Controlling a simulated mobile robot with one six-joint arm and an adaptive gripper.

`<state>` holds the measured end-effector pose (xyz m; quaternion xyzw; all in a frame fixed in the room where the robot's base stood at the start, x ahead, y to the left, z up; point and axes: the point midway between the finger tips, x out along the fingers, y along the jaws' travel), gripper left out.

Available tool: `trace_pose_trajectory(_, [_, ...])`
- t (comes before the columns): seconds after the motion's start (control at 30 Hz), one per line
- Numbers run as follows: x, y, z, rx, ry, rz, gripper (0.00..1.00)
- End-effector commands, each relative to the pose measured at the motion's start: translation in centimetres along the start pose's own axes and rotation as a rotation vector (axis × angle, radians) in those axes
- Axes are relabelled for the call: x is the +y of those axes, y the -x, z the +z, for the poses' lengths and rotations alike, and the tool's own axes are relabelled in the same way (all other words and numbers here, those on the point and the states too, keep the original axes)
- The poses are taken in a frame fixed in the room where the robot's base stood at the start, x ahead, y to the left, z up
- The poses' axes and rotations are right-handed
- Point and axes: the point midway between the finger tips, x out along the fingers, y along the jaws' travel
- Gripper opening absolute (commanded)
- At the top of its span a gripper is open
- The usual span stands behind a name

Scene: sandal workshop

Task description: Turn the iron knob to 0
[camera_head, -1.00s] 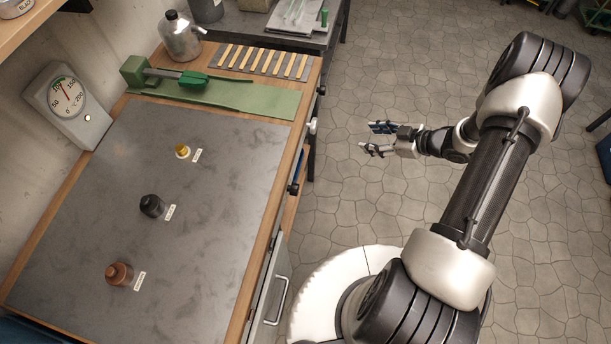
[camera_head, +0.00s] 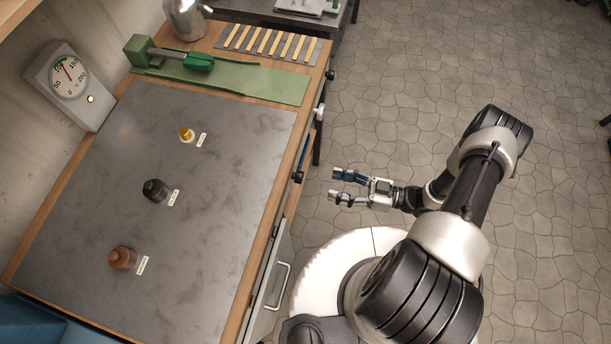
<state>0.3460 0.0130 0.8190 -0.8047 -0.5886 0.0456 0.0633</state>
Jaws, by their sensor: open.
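My gripper (camera_head: 335,184) is open and empty. It points left over the floor, right of the bench's front edge and apart from it. A white dial gauge (camera_head: 69,77) with marks from 0 to 200 stands at the back left of the bench; its red needle points up and slightly left, near 100. Along the bench's front edge are a white knob (camera_head: 319,111), a dark knob (camera_head: 299,176) and another small dark knob (camera_head: 330,74). I cannot tell which is the iron knob, and no setting is readable.
A metal can (camera_head: 185,18) and a striped strip rack (camera_head: 268,42) stand at the back. A cabinet handle (camera_head: 278,288) juts out below. The floor right is clear.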

Motion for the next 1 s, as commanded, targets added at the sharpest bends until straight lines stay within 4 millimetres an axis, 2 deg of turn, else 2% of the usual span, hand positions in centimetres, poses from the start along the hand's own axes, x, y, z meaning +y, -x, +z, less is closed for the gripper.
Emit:
trace_pose_trajectory(0.03, [-0.2, -1.3, 0.0, -0.001, -0.003, -0.007, 0.51])
trace_pose_trajectory(0.2, [-0.2, -5.0, 0.1, -0.002, -0.002, -0.007, 0.51])
trace_pose_trajectory(0.43, [-0.1, -8.7, 0.1, -0.002, 0.000, -0.004, 0.51])
trace_pose_trajectory(0.6, [0.0, -9.9, 0.1, -0.001, 0.001, 0.000, 0.51])
trace_pose_trajectory(0.9, [0.0, -10.2, 0.0, -0.001, 0.001, 0.001, 0.51])
trace_pose_trajectory(1.0, [0.0, -10.2, 0.0, -0.001, 0.000, 0.001, 0.45])
